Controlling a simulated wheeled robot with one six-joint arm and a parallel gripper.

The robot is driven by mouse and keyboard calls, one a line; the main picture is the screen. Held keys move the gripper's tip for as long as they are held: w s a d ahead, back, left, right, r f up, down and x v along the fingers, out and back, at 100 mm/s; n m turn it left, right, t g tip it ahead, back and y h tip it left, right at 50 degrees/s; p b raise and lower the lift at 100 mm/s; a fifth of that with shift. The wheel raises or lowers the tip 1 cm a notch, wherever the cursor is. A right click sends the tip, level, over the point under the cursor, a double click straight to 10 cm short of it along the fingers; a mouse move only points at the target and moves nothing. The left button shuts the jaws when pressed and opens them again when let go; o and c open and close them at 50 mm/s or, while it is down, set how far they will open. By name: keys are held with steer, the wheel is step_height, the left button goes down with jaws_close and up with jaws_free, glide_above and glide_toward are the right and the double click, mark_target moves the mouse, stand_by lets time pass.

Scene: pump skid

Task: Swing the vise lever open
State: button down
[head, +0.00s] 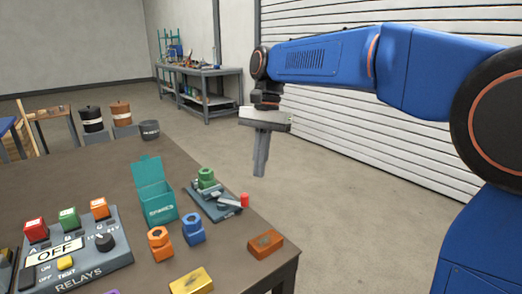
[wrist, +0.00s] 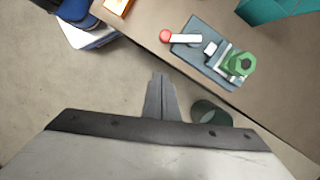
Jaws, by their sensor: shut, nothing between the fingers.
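The vise (head: 212,200) is a small grey plate with a jaw block near the right edge of the table in the head view. It also shows at the top of the wrist view (wrist: 208,48). Its lever (wrist: 185,39) is a pale bar with a red knob (wrist: 165,36) at its end. The knob shows at the vise's right end in the head view (head: 245,200). A green hex piece (wrist: 243,65) sits at the jaws. My gripper (head: 260,170) is shut and empty, in the air past the table's edge, apart from the vise.
On the brown table (head: 100,170) near the vise stand a teal open box (head: 160,206), a blue hex piece (head: 193,230), an orange hex piece (head: 160,245) and an orange block (head: 265,244). A relay panel (head: 75,250) is at left.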

steer(key=shift+s+a+f, duration=0.4)
steer(key=shift+s+f, duration=0.05)
steer(key=shift+s, duration=0.2)
steer(key=shift+s+a+f, duration=0.45)
steer(key=shift+s, duration=0.25)
steer(key=shift+s+a+f, duration=0.4)
steer(key=shift+s+f, duration=0.05)
steer(key=shift+s, duration=0.2)
